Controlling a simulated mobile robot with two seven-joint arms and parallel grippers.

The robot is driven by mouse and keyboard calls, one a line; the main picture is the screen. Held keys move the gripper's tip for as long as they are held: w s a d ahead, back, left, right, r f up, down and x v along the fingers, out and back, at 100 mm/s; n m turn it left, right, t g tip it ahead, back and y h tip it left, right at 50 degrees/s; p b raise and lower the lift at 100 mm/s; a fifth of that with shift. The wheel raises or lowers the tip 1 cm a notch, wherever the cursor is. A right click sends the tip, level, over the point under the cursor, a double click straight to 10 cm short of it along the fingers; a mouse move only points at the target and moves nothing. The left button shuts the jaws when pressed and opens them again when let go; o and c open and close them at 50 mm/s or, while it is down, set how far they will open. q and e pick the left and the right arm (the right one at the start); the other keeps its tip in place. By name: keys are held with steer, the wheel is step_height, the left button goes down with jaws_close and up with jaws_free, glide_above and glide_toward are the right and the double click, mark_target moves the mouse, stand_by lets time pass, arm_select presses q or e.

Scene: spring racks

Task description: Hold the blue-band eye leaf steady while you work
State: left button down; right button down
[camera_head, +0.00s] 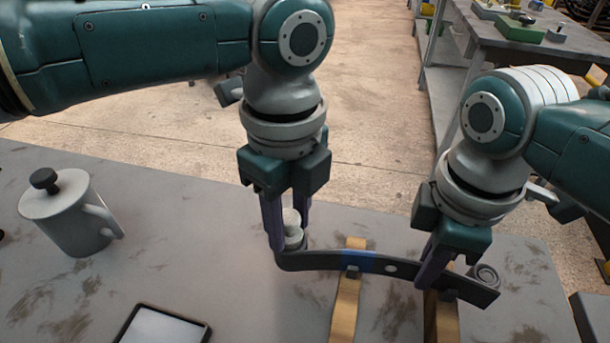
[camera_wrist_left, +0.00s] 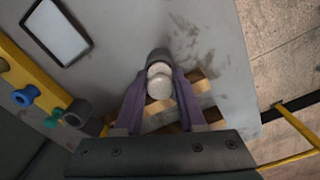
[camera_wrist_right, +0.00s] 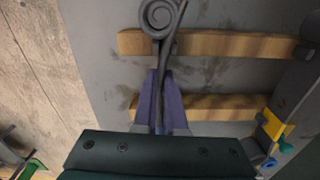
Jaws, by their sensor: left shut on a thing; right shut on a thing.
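The eye leaf (camera_head: 420,276) is a dark, curved strip with a blue band (camera_head: 358,262) near its middle. It lies across two wooden strips (camera_head: 345,308) on the grey table. My right gripper (camera_head: 432,275) is shut on the leaf near its right end, and its fingers straddle the strip in the right wrist view (camera_wrist_right: 162,95). A spiral roll (camera_wrist_right: 160,17) shows against the leaf there; I cannot tell whether it is joined on. My left gripper (camera_head: 288,235) is shut on a pale round piece (camera_wrist_left: 160,82) at the leaf's left end. The eye beneath is mostly hidden.
A grey lidded mug (camera_head: 72,215) stands at the left of the table. A tablet (camera_head: 162,327) lies at the front. A yellow rail with coloured spools (camera_wrist_left: 40,105) shows in the left wrist view. Another workbench (camera_head: 520,30) stands at the back right.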

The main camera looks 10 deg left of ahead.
mark_target(287, 216)
arm_select(q)
steer(key=shift+c, duration=2.1)
jaws_free()
steer(key=shift+o, duration=0.3)
steer(key=o, duration=0.3)
steer(key=shift+o, duration=0.2)
steer(key=shift+r, duration=0.15)
steer(key=shift+r, duration=3.4)
